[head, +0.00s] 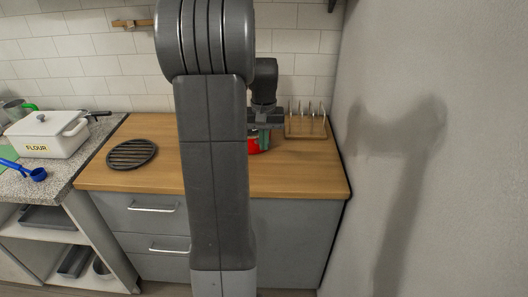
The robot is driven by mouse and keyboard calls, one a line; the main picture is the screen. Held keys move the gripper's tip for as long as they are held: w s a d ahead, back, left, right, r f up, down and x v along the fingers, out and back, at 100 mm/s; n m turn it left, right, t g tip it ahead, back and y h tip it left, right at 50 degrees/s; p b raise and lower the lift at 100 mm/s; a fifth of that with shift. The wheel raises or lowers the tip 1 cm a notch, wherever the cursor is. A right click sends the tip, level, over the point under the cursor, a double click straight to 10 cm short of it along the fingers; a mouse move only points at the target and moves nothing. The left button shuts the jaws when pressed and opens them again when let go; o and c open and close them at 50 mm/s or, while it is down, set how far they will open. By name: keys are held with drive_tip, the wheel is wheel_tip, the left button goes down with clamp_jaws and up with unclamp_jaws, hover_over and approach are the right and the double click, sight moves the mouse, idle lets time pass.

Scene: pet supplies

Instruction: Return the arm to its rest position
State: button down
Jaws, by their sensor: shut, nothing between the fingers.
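My gripper (264,136) is at the end of my arm, behind the big grey arm link in the head view. It points down over the wooden counter (305,178). Its fingers are shut with nothing seen held between them, though the arm link hides part of them. A red object (254,146) shows just below and beside the fingertips. It is mostly hidden, so I cannot tell what it is or whether the fingers touch it.
A wooden rack (306,130) stands close to the right of my gripper, near the grey wall (430,120). A dark round trivet (131,154) lies on the counter at left. A white FLOUR box (48,135) and blue scoop (37,174) are on the speckled counter.

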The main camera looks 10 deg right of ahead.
wheel_tip(320, 180, up, 6)
drive_tip(key=shift+f, duration=0.1)
drive_tip(key=shift+f, duration=0.15)
